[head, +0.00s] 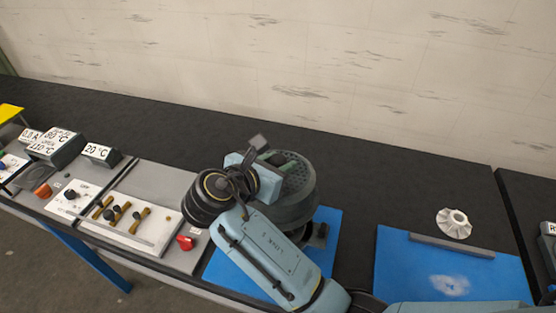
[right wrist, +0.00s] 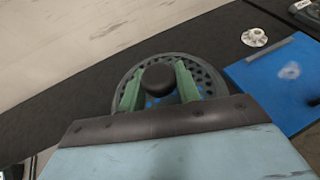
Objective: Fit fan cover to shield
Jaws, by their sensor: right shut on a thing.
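My right gripper (head: 276,160) is over the left blue mat. In the right wrist view its two green fingers (right wrist: 159,82) are shut on the dark central knob of a round, perforated cover, which I take to be the fan cover (right wrist: 214,82). Blue shows through some of its holes. In the head view the dark round cover (head: 298,205) is partly hidden by my gripper and wrist. I cannot make out a separate shield, nor whether the cover touches anything below. My left gripper is not in view.
A white finned fan wheel (head: 453,223) stands behind a grey bar (head: 452,245) at the right blue mat (head: 395,270). A dark part (head: 318,236) sits on the left blue mat (head: 330,217). A control panel with a red knob (head: 186,242) is at left. Black bench behind is clear.

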